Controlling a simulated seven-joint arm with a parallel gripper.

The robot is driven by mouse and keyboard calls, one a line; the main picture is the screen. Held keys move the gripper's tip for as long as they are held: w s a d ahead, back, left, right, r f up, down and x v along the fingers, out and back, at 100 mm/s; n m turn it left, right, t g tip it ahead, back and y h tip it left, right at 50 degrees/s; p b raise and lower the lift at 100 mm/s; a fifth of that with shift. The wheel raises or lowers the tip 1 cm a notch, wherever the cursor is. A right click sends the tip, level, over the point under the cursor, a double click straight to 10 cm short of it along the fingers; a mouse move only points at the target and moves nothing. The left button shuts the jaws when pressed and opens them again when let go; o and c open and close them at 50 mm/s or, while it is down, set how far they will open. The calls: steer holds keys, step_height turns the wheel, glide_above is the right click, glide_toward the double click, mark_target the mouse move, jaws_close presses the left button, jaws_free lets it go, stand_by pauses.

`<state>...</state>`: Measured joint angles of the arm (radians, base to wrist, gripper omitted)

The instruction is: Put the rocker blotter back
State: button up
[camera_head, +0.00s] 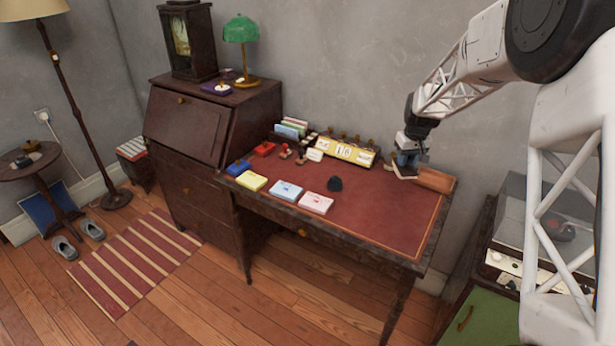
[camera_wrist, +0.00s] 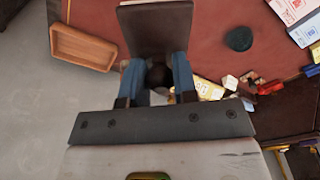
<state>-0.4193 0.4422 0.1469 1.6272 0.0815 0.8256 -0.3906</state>
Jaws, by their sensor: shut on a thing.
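My gripper (camera_head: 408,158) is above the back right part of the desk, shut on the rocker blotter (camera_head: 403,173). The blotter shows as a dark block with a pale underside. In the wrist view the blue fingers of my gripper (camera_wrist: 158,74) sit on either side of its knob, and its dark top (camera_wrist: 156,28) reaches beyond them. A wooden tray (camera_head: 436,180) lies at the desk's back right corner, just right of the blotter. In the wrist view the tray (camera_wrist: 82,48) looks empty and is apart from the blotter.
The red desk top (camera_head: 385,215) is clear at its front right. A dark lump (camera_head: 334,184) lies mid-desk. A yellow calendar block (camera_head: 345,151) stands at the back, left of my gripper. Coloured boxes (camera_head: 286,190) line the front left. The wall is close behind.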

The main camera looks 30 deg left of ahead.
steer(key=s+a+f+n, duration=0.2)
steer(key=s+a+f, duration=0.1)
steer(key=a, duration=0.5)
steer(key=s+a+f+n, duration=0.2)
steer(key=s+a, duration=0.3)
steer(key=a, duration=0.4)
steer(key=s+a+f+n, duration=0.2)
steer(key=s+a+f, duration=0.2)
steer(key=a, duration=0.5)
steer(key=shift+s+a+f+g, duration=0.1)
steer(key=shift+s+f+g, duration=0.2)
steer(key=shift+s, duration=0.3)
steer(key=shift+w, duration=0.1)
steer(key=shift+w+a+f, duration=0.25)
steer(key=shift+w+a, duration=1.5)
steer(key=shift+w, duration=0.2)
steer(key=shift+w+a+f, duration=0.2)
steer(key=shift+w+a, duration=1.55)
steer(key=shift+w, duration=0.25)
steer(key=shift+w+a+f, duration=0.25)
steer(key=shift+w+a, duration=1.5)
steer(key=shift+w, duration=0.2)
steer(key=shift+f, duration=0.1)
steer(key=shift+f, duration=1.65)
steer(key=shift+f, duration=0.15)
steer(key=o, duration=0.9)
steer(key=shift+c, duration=0.2)
